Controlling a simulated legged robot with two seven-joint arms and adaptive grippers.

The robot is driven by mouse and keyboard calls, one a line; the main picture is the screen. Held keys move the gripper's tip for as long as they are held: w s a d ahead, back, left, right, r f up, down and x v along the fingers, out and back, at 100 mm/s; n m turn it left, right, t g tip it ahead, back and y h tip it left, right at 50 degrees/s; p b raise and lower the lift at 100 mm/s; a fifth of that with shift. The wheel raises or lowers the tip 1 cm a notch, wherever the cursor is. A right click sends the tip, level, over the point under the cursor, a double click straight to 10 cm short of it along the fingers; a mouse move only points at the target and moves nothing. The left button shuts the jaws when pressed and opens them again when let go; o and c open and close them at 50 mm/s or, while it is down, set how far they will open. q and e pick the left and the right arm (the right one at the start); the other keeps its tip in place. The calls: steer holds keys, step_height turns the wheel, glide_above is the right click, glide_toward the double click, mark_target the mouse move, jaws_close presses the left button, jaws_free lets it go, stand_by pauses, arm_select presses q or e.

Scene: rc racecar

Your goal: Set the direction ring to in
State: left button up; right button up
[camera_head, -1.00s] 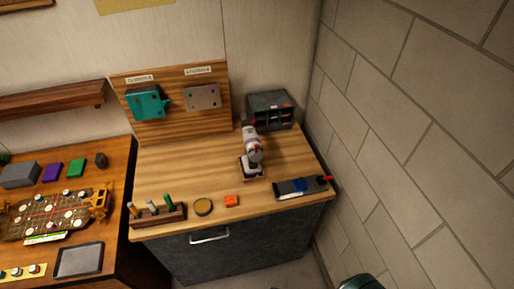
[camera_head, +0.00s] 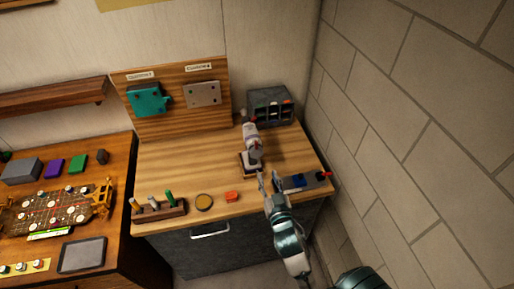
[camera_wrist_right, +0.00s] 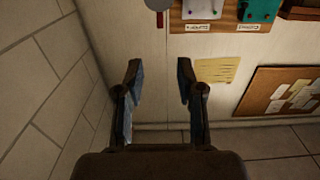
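The power screwdriver (camera_head: 251,138), white and grey with a dark base, stands upright on the wooden workbench. Its direction ring is too small to make out. My right gripper (camera_head: 267,182) is in front of the screwdriver's base, apart from it, with its fingers spread and pointing toward the back of the bench. In the right wrist view the right gripper (camera_wrist_right: 159,70) is open with nothing between its fingers. My left gripper is not in view.
A dark tray with a blue part (camera_head: 298,182) lies close to the right of my gripper. A grey bin (camera_head: 270,105) stands behind; a stone wall bounds the right.

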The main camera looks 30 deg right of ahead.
mark_target(257, 145)
steer(key=p+x, duration=0.2)
steer(key=x, duration=1.3)
steer(key=shift+w+p, duration=0.25)
steer(key=shift+p, duration=0.1)
jaws_close()
